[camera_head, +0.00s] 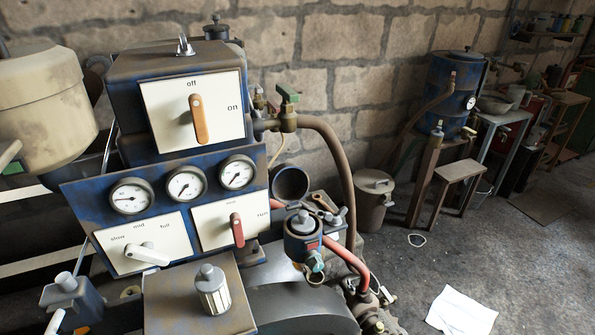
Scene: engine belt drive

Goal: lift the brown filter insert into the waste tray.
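I cannot pick out a brown filter insert or a waste tray with certainty. A dark blue cylindrical housing (303,240) with a grey cap stands right of the panel, beside a red hose. A dark round cup (290,185) with an open mouth sits behind it. A pale ribbed cylinder with a grey cap (212,290) stands upright on a brown box at the front. Neither of my grippers can be made out in this view.
An upper switch box (190,110) has an orange lever. A brown pipe (348,180) curves down on the right.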

